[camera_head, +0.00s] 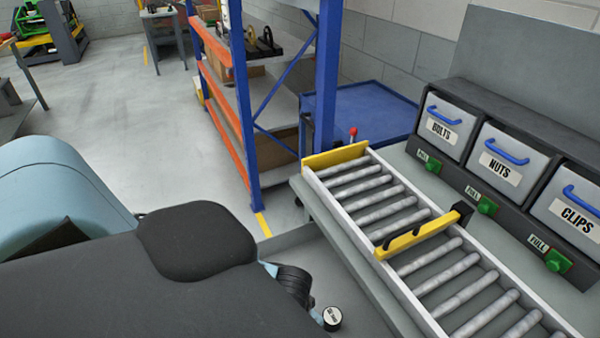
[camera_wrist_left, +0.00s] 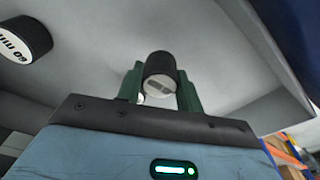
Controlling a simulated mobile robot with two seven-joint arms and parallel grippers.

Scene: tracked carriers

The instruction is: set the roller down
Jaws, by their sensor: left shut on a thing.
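My left gripper (camera_wrist_left: 160,88) shows in the left wrist view, its two green fingers shut on a small dark roller (camera_wrist_left: 161,66) with a grey slotted end. A grey surface lies behind the roller; I cannot tell whether the roller touches it. A second short dark cylinder (camera_wrist_left: 24,38) with a white lettered end is at the upper left of that view, apart from the fingers. What looks like the same cylinder is at the bottom of the head view (camera_head: 332,318). In the head view my left arm hides the fingers and the held roller. My right gripper is not in view.
A roller conveyor (camera_head: 375,212) with a yellow crossbar (camera_head: 416,236) runs along the right. A blue-and-orange shelf rack (camera_head: 244,100) stands beyond. Open floor lies at the upper left.

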